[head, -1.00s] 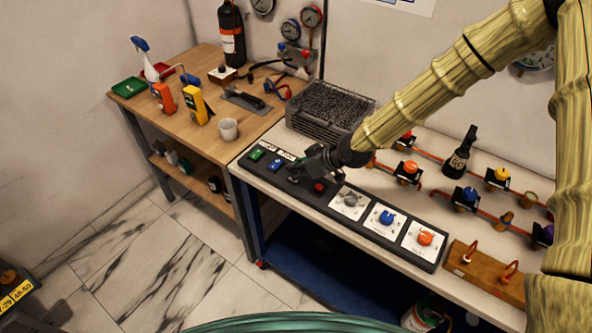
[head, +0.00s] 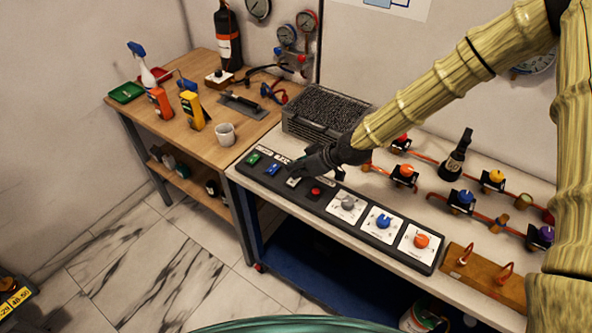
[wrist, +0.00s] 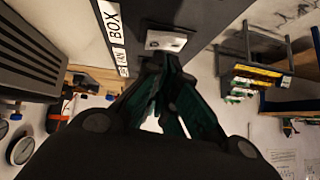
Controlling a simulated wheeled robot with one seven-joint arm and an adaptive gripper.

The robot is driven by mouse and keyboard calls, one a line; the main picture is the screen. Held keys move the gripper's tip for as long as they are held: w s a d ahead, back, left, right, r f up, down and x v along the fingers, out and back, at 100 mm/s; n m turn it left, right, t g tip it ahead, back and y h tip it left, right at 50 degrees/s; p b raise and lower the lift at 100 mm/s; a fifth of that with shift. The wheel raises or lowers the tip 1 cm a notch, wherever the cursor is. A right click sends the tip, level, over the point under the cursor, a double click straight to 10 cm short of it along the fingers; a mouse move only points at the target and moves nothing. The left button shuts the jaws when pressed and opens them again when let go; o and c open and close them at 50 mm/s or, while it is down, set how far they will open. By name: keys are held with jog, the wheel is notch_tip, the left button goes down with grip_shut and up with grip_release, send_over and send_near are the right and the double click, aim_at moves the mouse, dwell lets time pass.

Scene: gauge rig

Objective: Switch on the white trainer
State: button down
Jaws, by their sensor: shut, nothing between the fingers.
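The white trainer switch (head: 293,181) sits on the black control panel (head: 328,207), between a blue switch (head: 272,169) and a red button (head: 316,191). In the wrist view, the white switch (wrist: 167,41) is a pale plate with a small rocker, just beyond my fingertips. My gripper (head: 295,171) is shut and empty, at the switch's far edge. In the wrist view, the closed fingers (wrist: 171,62) point at it. I cannot tell whether they touch it. Which way its rocker is tipped is too small to tell.
A green switch (head: 253,158) is at the panel's left end. Grey, blue (head: 383,221) and orange knobs fill its right half. A wire basket (head: 318,117) stands behind the panel.

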notch_tip(320, 180, up, 3)
jog(key=shift+s+a+p, duration=0.1)
jog(key=shift+s+p, duration=0.05)
jog(key=shift+p, duration=0.5)
jog(key=s+b+v, duration=0.1)
jog(key=b+v, duration=0.2)
jog(key=v, duration=0.7)
jog(key=shift+s+a, duration=0.15)
jog(key=shift+a, duration=0.25)
